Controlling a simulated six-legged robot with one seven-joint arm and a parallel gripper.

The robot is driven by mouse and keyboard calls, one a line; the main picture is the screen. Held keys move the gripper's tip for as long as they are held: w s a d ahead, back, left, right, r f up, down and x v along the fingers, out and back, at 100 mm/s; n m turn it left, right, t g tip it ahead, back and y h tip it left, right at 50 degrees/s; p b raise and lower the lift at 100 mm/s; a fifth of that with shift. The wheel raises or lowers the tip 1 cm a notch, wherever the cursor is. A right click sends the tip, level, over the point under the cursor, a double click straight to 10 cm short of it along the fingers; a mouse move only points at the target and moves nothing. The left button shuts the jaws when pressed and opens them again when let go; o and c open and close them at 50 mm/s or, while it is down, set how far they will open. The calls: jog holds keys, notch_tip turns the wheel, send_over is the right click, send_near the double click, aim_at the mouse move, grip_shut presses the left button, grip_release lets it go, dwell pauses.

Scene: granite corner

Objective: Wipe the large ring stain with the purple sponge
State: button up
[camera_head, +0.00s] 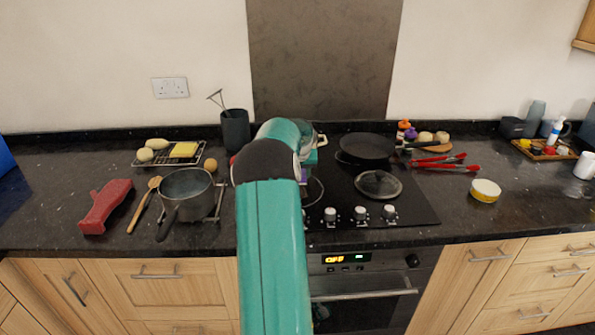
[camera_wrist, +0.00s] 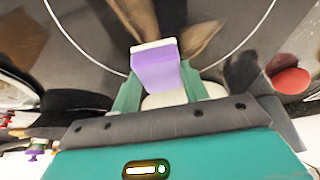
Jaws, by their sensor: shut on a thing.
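In the wrist view, my gripper (camera_wrist: 160,85) is shut on the purple sponge (camera_wrist: 155,72), a purple block with a pale far edge. The sponge is over the dark hob; I cannot tell if it touches. A thin pale ring (camera_wrist: 101,61) curves around the area ahead of it; I cannot tell whether it is the stain or a hob marking. Brownish smears (camera_wrist: 200,38) show inside it. In the head view, part of a pale ring (camera_head: 322,190) shows right of my arm, at the hob's left front.
On the black hob (camera_head: 410,210) are a frying pan (camera_head: 366,149) at the back and a pan lid (camera_head: 379,184) at front right. A grey saucepan (camera_head: 187,190) stands left of my arm. Red tongs (camera_head: 440,162) lie right of the hob.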

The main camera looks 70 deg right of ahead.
jog(key=shift+s+a+f, duration=0.1)
jog(key=shift+s+a, duration=0.25)
jog(key=shift+a, duration=0.35)
jog(key=shift+s+a, duration=0.3)
jog(key=shift+a, duration=0.35)
jog(key=shift+s+a, duration=0.4)
jog(key=shift+a, duration=0.4)
jog(key=shift+s+a, duration=0.35)
jog(key=shift+a, duration=0.4)
jog(key=shift+s+a, duration=0.4)
jog(key=shift+a, duration=0.4)
jog(key=shift+s+a+f, duration=0.1)
jog(key=shift+s+a, duration=0.3)
jog(key=shift+a, duration=0.3)
jog(key=shift+s+a+f, duration=0.1)
jog(key=shift+s+a, duration=0.25)
jog(key=shift+a, duration=0.35)
jog(key=shift+r, duration=0.15)
jog(key=shift+d+r, duration=0.1)
jog(key=shift+r, duration=2.95)
notch_tip(320, 180, up, 3)
